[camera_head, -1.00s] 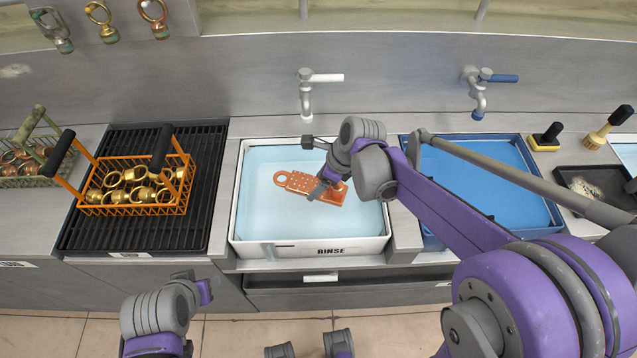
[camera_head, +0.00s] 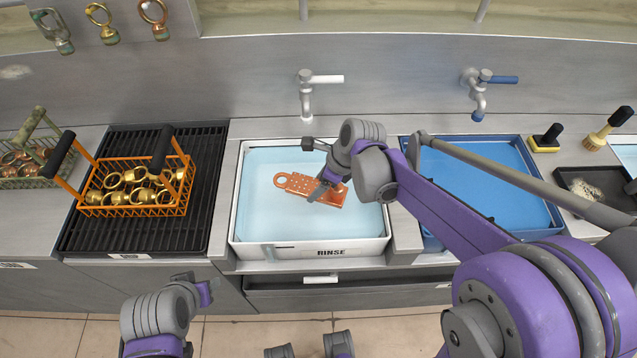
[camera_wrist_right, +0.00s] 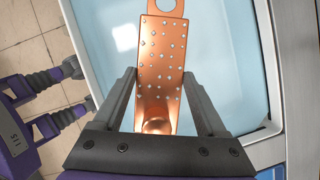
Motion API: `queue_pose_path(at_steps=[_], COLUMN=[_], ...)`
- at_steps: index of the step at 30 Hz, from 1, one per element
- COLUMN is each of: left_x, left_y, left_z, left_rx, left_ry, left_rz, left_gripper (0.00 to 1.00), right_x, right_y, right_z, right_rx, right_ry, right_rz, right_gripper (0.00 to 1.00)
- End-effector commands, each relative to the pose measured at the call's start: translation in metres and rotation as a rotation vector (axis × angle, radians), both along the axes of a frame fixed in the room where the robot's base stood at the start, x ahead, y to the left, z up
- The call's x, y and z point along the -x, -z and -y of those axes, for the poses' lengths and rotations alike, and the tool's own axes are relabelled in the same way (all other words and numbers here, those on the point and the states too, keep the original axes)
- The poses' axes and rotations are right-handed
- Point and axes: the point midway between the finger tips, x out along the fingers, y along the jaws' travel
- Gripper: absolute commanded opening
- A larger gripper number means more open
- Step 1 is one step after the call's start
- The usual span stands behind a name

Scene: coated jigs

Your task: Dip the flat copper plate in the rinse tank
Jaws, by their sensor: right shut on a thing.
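The flat copper plate (camera_head: 299,183), with a ring at one end and rows of small pale dots, is inside the outline of the rinse tank (camera_head: 236,212). The tank is white, labelled RINSE, and holds pale blue liquid. My right gripper (camera_head: 322,190) is shut on the plate near the end away from the ring. In the right wrist view the plate (camera_wrist_right: 162,60) lies between the fingers, with a rounded copper part at its near end. I cannot tell how deep the plate sits.
A blue tank (camera_head: 480,180) stands right of the rinse tank. An orange basket (camera_head: 135,211) of brass rings sits on a black rack (camera_head: 85,235) to the left. A white-handled tap (camera_head: 306,100) stands behind the rinse tank. A dark tray (camera_head: 600,190) is at far right.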

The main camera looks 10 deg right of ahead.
Motion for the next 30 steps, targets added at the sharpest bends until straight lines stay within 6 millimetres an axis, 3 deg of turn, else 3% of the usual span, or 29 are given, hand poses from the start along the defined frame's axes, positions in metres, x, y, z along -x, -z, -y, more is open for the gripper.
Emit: queue_pose_path(at_steps=[18, 30], left_x=[-0.010, -0.009], left_y=[-0.037, -0.037], left_z=[0.000, 0.000], left_rx=[0.000, 0.000], left_ry=[0.000, 0.000], left_rz=[0.018, 0.018], left_gripper=[0.50, 0.50], right_x=[-0.001, 0.000], right_y=[-0.051, -0.050], right_z=[0.000, 0.000], right_rx=[0.000, 0.000], right_ry=[0.001, 0.000], right_rz=[0.002, 0.000], right_gripper=[0.00, 0.00])
